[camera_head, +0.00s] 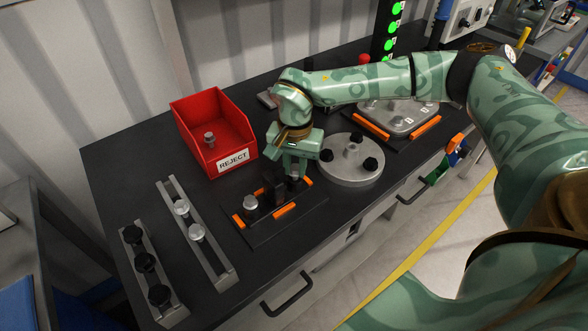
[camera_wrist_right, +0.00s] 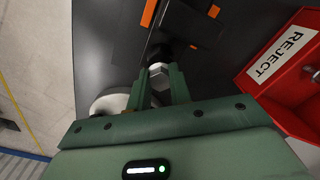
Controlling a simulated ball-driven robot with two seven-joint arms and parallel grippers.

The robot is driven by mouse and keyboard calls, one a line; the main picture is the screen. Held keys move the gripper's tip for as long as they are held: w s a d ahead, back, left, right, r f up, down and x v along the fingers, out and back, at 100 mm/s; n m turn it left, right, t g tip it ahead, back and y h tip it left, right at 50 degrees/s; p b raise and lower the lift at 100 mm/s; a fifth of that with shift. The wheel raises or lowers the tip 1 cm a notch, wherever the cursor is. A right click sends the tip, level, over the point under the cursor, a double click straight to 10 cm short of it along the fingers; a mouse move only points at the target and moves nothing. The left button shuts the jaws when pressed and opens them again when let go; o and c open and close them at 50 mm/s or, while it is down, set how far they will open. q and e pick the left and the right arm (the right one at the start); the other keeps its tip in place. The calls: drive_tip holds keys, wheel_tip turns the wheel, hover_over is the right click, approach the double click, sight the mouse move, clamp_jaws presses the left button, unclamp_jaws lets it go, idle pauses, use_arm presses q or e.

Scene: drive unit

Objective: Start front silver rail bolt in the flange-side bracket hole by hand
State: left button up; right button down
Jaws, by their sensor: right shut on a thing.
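My right gripper (camera_head: 294,172) points down over the black fixture (camera_head: 262,232) with orange corner strips. In the right wrist view my right gripper (camera_wrist_right: 160,82) is shut on a silver bolt (camera_wrist_right: 158,70), which is held between the fingertips. The held bolt is over the fixture's end nearer the round grey flange (camera_head: 346,174). The fingers largely hide its lower end, so I cannot tell if it is in a hole. A dark upright bracket (camera_head: 280,191) stands in the fixture. Another silver bolt (camera_head: 250,202) stands at the fixture's left end. My left gripper is not in view.
A red REJECT bin (camera_head: 216,133) holding one bolt stands behind left. A grey plate with orange strips (camera_head: 396,118) lies right of the flange. Dark table is bare between bin and fixture.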

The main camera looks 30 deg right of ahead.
drive_tip(key=shift+w+r+m+p, duration=0.2)
drive_tip(key=shift+m+p, duration=0.4)
drive_tip(key=shift+m, duration=0.2)
drive_tip(key=shift+s+m+p, duration=0.1)
drive_tip(key=shift+m+p, duration=0.25)
drive_tip(key=shift+m, duration=0.85)
drive_tip(key=shift+f, duration=0.1)
drive_tip(key=c, duration=1.3)
unclamp_jaws()
drive_tip(key=shift+d, duration=0.1)
